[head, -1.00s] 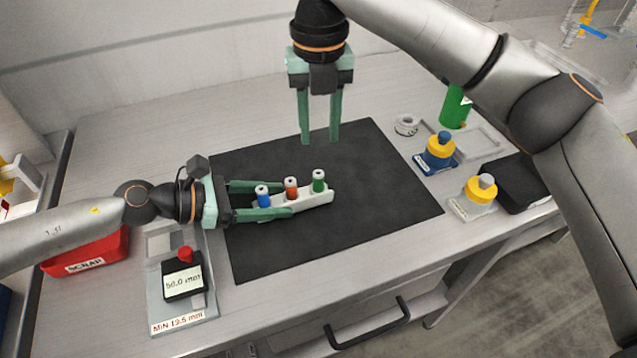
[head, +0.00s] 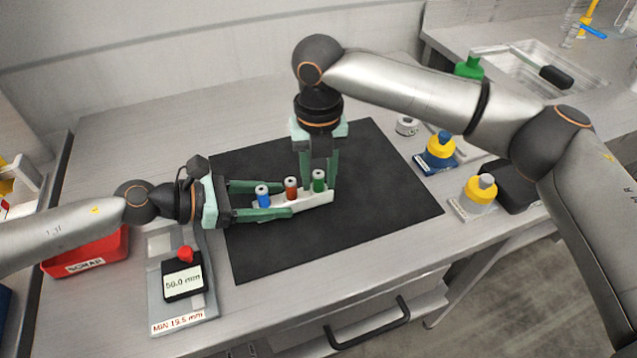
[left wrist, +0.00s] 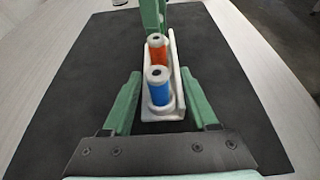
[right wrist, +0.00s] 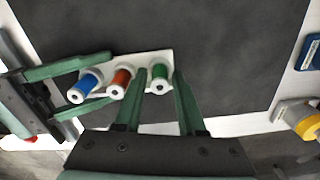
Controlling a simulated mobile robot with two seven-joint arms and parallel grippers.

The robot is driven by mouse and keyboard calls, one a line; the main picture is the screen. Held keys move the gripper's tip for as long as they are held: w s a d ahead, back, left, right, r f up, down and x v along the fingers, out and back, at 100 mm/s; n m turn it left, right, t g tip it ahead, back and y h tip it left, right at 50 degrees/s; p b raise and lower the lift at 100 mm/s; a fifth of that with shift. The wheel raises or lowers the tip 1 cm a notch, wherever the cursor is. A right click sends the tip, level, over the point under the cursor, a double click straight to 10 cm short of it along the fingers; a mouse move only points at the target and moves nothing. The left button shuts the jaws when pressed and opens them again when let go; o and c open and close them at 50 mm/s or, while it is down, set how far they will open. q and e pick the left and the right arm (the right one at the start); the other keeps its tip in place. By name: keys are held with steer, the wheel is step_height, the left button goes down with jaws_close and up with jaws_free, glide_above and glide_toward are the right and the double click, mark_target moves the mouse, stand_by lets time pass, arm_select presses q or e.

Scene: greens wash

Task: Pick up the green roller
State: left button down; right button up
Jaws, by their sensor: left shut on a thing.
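The green roller (head: 318,182) stands upright at the right end of a white holder (head: 320,200). An orange-red roller (head: 291,190) and a blue roller (head: 263,197) stand beside it in the same holder. My right gripper (head: 319,189) points down over the green roller, open, with one finger on each side. In the right wrist view the green roller (right wrist: 160,79) shows between the fingertips. My left gripper (head: 287,199) is shut on the white holder at its blue-roller end. In the left wrist view the green roller is hidden.
The holder lies on a dark mat (head: 390,205), clear on its right and front. A gauge reading 50.0 mm (head: 183,280) and a red scrap bin (head: 90,255) stand at left.

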mark_target(318, 173)
steer(key=shift+c, duration=0.2)
jaws_close()
steer(key=shift+r, duration=0.1)
step_height(318, 173, up, 10)
stand_by(0.6)
arm_select(q)
steer(key=shift+c, duration=0.5)
jaws_free()
